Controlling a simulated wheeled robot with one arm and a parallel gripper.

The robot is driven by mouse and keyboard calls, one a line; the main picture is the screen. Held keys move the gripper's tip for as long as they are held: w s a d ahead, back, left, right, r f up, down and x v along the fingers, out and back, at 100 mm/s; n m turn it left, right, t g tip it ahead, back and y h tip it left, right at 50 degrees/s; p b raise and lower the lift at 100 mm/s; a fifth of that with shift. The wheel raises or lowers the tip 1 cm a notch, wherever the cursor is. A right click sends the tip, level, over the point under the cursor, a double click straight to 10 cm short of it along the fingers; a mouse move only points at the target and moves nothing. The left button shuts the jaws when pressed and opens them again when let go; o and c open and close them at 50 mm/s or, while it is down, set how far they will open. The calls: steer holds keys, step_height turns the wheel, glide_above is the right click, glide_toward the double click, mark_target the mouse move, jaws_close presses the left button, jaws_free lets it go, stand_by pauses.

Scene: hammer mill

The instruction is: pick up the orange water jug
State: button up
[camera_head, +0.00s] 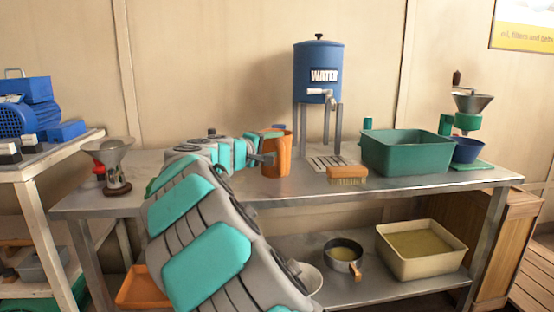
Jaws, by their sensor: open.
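The orange water jug (278,158) stands upright on the metal table, left of the water dispenser. My arm reaches from the lower middle of the view up to the jug. My gripper (268,159) is open at the jug's left side, with its fingers close to the jug wall. I cannot tell whether the fingers touch it. Part of the jug's rim and left side is hidden behind my gripper and wrist.
A blue water dispenser (318,70) on legs stands right of the jug. A brush (347,174), a green tub (406,153) and a hand grinder (468,115) are further right. A glass-and-metal mill (115,165) stands left. The table's (440,184) front right is clear.

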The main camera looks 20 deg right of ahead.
jaws_close()
stand_by(0.5)
steer(key=shift+r, duration=0.1)
